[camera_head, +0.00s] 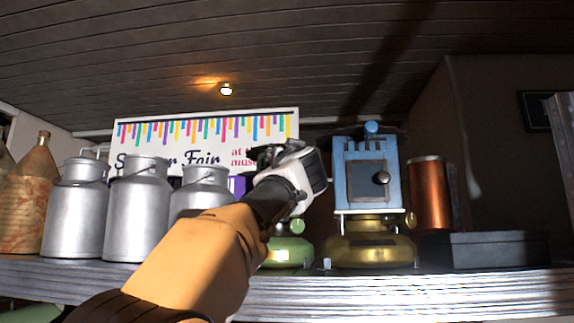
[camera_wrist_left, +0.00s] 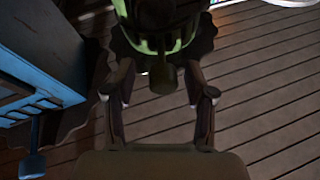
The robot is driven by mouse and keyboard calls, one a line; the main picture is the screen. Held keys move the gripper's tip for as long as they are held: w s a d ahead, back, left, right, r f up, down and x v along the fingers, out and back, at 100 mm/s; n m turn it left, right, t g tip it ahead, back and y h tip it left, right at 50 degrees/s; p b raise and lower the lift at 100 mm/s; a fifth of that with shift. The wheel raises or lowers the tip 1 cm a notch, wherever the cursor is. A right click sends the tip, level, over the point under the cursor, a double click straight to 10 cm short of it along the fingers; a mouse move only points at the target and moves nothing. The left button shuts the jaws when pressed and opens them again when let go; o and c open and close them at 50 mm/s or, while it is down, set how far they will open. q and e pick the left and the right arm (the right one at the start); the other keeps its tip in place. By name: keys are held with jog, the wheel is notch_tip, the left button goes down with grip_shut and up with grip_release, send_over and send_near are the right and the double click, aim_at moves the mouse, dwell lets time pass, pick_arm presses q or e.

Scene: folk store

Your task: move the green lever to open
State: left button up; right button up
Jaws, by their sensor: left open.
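A green lantern-like object stands on the shelf; its round green base (camera_head: 290,250) shows in the head view below my left arm, and its upper part is hidden behind the arm and gripper. In the left wrist view its bright green body (camera_wrist_left: 170,42) is at the top, with a dark olive knob-like piece (camera_wrist_left: 163,78) jutting toward me; I cannot tell for sure that this is the lever. My left gripper (camera_head: 268,153) is open. In the wrist view its fingers (camera_wrist_left: 158,88) are spread on either side of the knob, with gaps visible. My right gripper is not in view.
A blue lantern (camera_head: 353,160) on a brass base (camera_head: 368,250) stands close to the right. Metal milk cans (camera_head: 137,215) stand left. A copper cylinder (camera_head: 431,195) and dark box (camera_head: 487,249) are further right. A poster (camera_head: 205,135) is behind. The wooden shelf edge (camera_head: 420,290) runs along the front.

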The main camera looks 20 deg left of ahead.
pick_arm(q)
jog(key=v, duration=0.2)
jog(key=f+v, duration=0.1)
jog(key=v, duration=0.2)
jog(key=shift+f, duration=0.1)
dwell(0.3)
jog(key=shift+s+d, duration=0.1)
jog(key=shift+s, duration=0.05)
